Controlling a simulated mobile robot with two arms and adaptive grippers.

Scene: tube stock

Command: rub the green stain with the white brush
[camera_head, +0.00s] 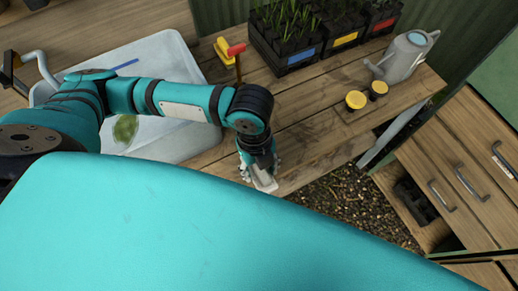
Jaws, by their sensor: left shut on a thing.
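The green stain (125,129) is a patch on the pale basin (170,60) at the left, partly framed by my left arm. My left gripper (262,178) is at the front edge of the wooden bench, to the right of the basin and well away from the stain. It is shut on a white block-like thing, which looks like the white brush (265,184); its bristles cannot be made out. My right gripper is not in the picture.
The wooden bench (310,115) has bare planks in the middle. A yellow and red tool (228,50), seedling trays (290,40), two yellow-lidded jars (356,100) and a grey watering can (405,58) stand at the back and right. Drawers (450,170) are at the right.

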